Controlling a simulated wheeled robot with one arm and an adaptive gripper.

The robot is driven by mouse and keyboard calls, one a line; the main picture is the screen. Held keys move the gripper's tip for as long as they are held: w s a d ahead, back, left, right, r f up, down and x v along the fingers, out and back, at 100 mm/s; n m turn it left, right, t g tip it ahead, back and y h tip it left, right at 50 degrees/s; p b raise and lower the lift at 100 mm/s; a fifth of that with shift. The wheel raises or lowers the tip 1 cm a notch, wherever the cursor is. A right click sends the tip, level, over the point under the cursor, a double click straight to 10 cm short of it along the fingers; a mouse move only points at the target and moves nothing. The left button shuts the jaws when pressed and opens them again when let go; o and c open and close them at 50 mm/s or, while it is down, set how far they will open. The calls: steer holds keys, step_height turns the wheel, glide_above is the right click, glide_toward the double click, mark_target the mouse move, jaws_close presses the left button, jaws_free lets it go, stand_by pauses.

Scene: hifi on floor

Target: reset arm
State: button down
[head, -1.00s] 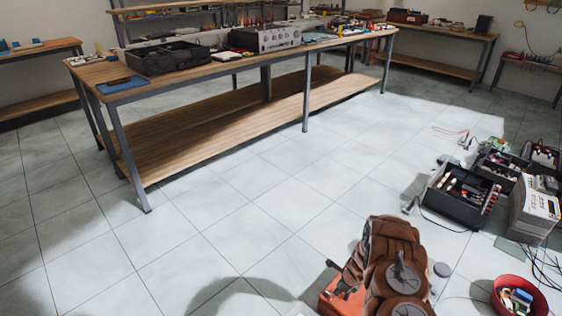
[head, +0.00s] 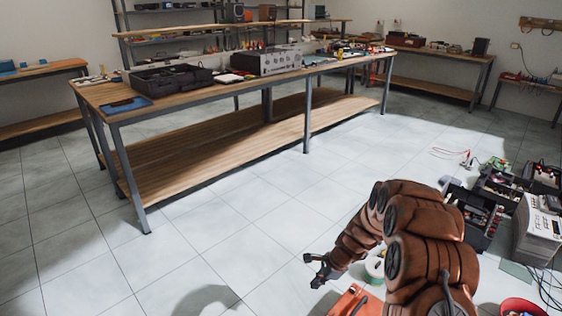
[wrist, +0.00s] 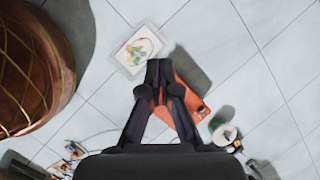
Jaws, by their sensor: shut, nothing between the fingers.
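My gripper (head: 319,268) hangs at the end of my brown arm, above the floor near the lower middle of the head view. In the wrist view my gripper (wrist: 160,68) has its dark fingers brought together at the tips, with nothing held. It is shut and empty. Beneath it in the wrist view lies an orange, flat object (wrist: 193,98), partly hidden by the fingers. The same orange object (head: 350,302) shows at the bottom of the head view.
A white tray with small coloured parts (wrist: 139,49) and a pale spool (wrist: 224,133) lie on the floor. Black crates (head: 470,212) and a grey instrument (head: 537,235) stand at the right. A long workbench (head: 225,85) stands behind. The floor at left is clear.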

steer(key=s+a+r+n+g+h, duration=0.1)
steer(key=s+a+r+n+g, duration=0.1)
steer(key=s+r+n, duration=1.15)
steer(key=s+d+r+n+g+h, duration=0.1)
steer(key=s+d+r, duration=0.3)
steer(key=s, duration=0.5)
steer(key=s+d+r+n+h, duration=0.1)
steer(key=s+d+r+h, duration=0.1)
steer(key=s+r, duration=0.55)
steer(key=s+d+r+n+g+h, duration=0.1)
steer(key=s+d+r, duration=0.2)
steer(key=s, duration=0.8)
step_height(320, 180, up, 21)
steer(key=t+p, duration=0.1)
steer(key=p, duration=1.8)
steer(key=shift+s+a, duration=0.2)
